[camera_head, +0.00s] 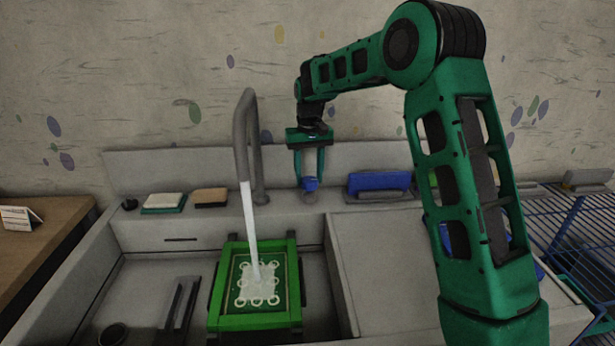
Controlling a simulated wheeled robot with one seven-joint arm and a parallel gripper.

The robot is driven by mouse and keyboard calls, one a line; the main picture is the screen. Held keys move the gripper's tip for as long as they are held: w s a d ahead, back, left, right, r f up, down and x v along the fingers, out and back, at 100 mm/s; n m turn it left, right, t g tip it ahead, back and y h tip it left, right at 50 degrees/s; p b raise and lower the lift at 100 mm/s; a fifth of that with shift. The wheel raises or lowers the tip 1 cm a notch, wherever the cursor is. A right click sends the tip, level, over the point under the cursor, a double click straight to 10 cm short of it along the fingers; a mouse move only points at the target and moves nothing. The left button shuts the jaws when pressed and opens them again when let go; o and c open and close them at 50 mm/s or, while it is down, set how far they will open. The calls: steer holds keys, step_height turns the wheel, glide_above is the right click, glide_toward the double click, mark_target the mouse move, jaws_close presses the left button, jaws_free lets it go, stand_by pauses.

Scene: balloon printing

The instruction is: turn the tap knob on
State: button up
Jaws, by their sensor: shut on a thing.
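The grey tap (242,120) arches up from the ledge behind the sink. A pale stream of water (250,225) runs from its spout onto the green framed screen in the basin. My gripper (310,181) points down to the right of the tap. Its green fingers are shut on the blue tap knob (310,185), which stands on the ledge. The fingers partly hide the knob's upper part.
The green framed screen (232,318) lies in the sink basin (150,280). Sponges (165,201) and a blue block (379,182) are on the ledge. A flat grey counter (375,260) is right of the basin; a blue wire rack (575,230) stands far right.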

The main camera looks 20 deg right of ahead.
mark_target(309, 178)
steer(key=shift+w+a+r+n, duration=0.1)
steer(key=shift+w+n, duration=0.05)
steer(key=shift+n, duration=0.55)
steer(key=o, duration=1.1)
step_height(309, 178, up, 11)
steer(key=shift+f, duration=0.2)
